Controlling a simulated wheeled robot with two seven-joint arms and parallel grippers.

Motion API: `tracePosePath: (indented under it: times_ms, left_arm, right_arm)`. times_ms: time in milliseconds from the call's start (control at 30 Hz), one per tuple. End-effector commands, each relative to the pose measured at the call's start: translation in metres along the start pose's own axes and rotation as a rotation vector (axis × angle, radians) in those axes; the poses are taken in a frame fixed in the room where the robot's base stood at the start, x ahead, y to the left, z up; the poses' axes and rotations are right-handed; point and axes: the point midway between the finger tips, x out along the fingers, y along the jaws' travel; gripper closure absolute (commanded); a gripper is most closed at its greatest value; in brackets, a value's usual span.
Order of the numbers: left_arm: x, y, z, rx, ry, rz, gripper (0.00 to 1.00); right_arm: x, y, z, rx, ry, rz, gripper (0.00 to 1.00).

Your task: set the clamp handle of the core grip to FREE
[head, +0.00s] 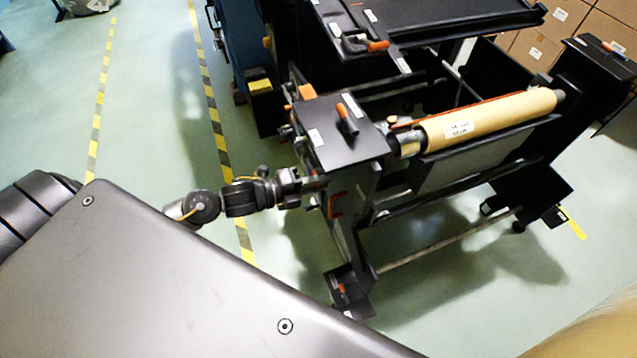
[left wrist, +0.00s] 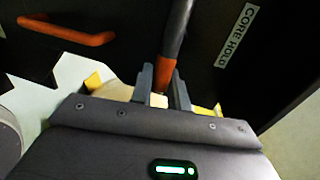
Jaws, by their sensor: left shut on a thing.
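In the left wrist view a black handle with an orange end (left wrist: 165,68) comes down from the top of the picture. My left gripper (left wrist: 163,90) is shut on its orange end, one finger on each side. A white label reading CORE HOLD (left wrist: 236,36) is on the dark panel to the right of the handle. No FREE marking is legible. In the head view my left gripper (head: 312,183) is at the left side of the black roll stand (head: 340,150), and the gripped handle is hard to make out there. My right gripper is not in view.
A kraft paper roll (head: 490,118) lies across the stand. An orange curved handle (left wrist: 68,30) is on the panel at the left wrist view's upper left. Another orange-tipped handle (head: 346,117) is on the stand's top plate. Open floor lies to the left.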

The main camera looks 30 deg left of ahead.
Motion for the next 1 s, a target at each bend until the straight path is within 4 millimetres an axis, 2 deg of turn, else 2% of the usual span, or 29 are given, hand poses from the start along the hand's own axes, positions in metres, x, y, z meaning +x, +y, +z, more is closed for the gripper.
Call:
tracePosePath:
  times_ms: [467,500,600,867,1000]
  left_arm:
    - [-0.0001,0.0024,-0.0012,0.011,0.0,0.005,1.0]
    - [-0.0001,0.0025,-0.0012,0.011,0.0,0.005,0.79]
    - [-0.0001,0.0021,-0.0009,0.011,-0.001,0.004,0.66]
    - [-0.0002,0.0012,-0.0003,0.011,-0.002,0.002,0.65]
    - [-0.0084,0.0026,-0.0003,0.011,-0.003,0.004,0.65]
  right_arm:
    - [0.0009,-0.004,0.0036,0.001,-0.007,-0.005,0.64]
    - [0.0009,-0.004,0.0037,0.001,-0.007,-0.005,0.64]
    - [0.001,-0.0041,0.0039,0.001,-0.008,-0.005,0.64]
    - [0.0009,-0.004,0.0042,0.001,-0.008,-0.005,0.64]
    - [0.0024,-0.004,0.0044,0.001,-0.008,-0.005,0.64]
